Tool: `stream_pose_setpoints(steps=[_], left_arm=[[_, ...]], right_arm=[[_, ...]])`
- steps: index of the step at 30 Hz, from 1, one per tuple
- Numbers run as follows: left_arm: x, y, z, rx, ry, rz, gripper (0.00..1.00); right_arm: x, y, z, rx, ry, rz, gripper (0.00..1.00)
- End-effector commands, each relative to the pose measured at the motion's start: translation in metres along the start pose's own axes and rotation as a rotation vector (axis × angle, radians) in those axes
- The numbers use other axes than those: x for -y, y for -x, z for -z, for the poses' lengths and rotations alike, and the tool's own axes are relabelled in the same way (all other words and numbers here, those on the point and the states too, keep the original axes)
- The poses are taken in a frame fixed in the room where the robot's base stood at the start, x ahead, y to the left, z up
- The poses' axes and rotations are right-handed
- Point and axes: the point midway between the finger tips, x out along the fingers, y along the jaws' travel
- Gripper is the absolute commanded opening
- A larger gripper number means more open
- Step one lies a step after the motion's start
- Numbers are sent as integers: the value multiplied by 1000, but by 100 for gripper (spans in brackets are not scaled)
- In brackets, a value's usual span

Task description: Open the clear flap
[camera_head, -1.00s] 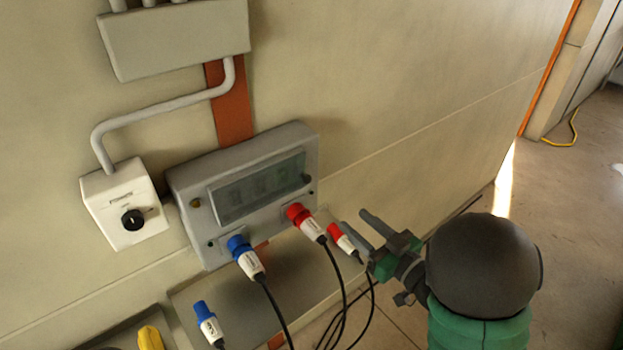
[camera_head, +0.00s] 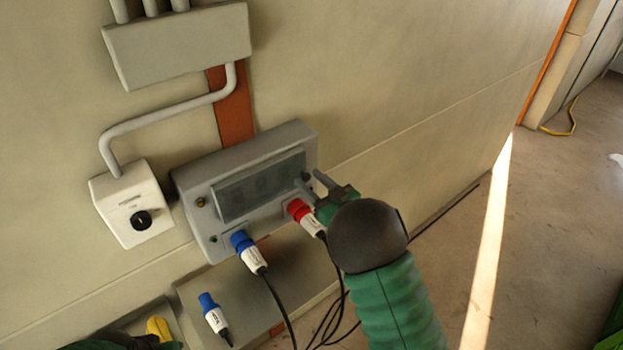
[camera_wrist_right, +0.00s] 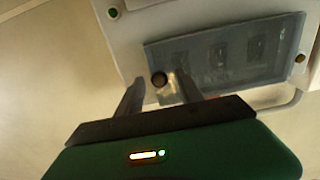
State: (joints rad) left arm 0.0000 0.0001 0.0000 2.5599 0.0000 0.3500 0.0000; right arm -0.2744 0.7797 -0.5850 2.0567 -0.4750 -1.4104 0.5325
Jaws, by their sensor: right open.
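The clear flap (camera_head: 258,186) is a smoky see-through cover on the front of a grey wall box (camera_head: 190,178). It lies flat and closed, and it also shows in the right wrist view (camera_wrist_right: 225,58). My right gripper (camera_head: 312,182) is at the box's right end. My left gripper (camera_head: 140,342) shows only in part at the bottom left edge.
A loose blue plug (camera_head: 212,312) lies on a ledge below. A white switch box (camera_head: 132,204) is to the left.

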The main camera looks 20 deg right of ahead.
Motion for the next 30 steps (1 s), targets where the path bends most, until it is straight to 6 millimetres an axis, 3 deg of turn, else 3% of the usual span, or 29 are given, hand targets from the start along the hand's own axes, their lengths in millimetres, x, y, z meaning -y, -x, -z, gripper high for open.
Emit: stream_pose_setpoints(steps=[5,15,30], left_arm=[[0,0,0,0,0,0,36],[0,0,0,0,0,0,36],[0,0,0,0,0,0,36]], right_arm=[[0,0,0,0,0,0,42],[0,0,0,0,0,-1,0],[0,0,0,-1,1,-1,0]])
